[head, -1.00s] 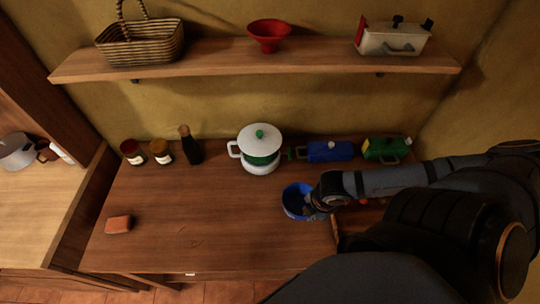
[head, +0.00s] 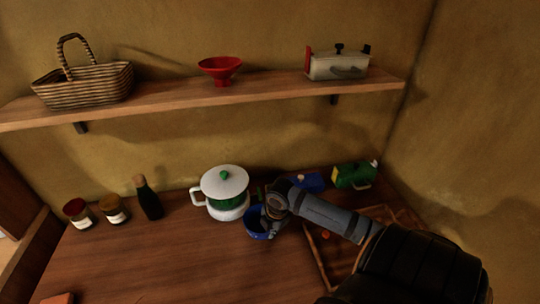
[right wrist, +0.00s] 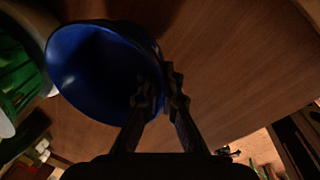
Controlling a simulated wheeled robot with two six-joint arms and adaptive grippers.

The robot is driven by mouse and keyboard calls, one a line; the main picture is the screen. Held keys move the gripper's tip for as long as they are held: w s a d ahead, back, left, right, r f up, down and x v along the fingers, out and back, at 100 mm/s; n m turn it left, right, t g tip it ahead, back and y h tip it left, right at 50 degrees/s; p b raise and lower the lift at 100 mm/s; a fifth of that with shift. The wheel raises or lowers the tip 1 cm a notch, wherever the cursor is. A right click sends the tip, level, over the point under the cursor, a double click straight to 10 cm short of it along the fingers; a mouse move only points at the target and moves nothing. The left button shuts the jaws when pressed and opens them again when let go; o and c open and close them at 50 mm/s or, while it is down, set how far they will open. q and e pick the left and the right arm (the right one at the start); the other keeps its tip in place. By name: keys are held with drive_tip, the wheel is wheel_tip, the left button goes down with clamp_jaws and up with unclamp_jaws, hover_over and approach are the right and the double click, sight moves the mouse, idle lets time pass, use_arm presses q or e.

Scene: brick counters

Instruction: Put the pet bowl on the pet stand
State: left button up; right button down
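The pet bowl is a blue round bowl (head: 256,224) on or just above the wooden counter, in front of a white and green pot. My right gripper (head: 270,214) is at the bowl's right rim and partly covers it. In the right wrist view, the bowl (right wrist: 90,65) shows its hollow inside. The fingers (right wrist: 160,92) pinch its wall, one inside and one outside. Whether the bowl is clear of the counter cannot be told. A wooden frame-like piece (head: 325,262) lies right of the bowl, partly behind my arm; I cannot tell whether it is the pet stand. My left gripper is out of view.
The white and green lidded pot (head: 226,196) stands close behind the bowl. Jars and a dark bottle (head: 149,200) stand left. A shelf (head: 160,97) runs above. The left-centre counter is clear.

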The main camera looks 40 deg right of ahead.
drive_tip(key=shift+w+d+f, duration=0.15)
drive_tip(key=shift+w+f, duration=0.15)
wheel_tip(320, 180, down, 2)
drive_tip(key=shift+f+p, duration=0.25)
drive_tip(key=shift+p, duration=0.15)
drive_tip(key=shift+f, duration=0.4)
drive_tip(key=c, duration=2)
unclamp_jaws()
drive_tip(key=shift+f, duration=0.1)
drive_tip(key=o, duration=0.5)
drive_tip(key=shift+c, duration=0.2)
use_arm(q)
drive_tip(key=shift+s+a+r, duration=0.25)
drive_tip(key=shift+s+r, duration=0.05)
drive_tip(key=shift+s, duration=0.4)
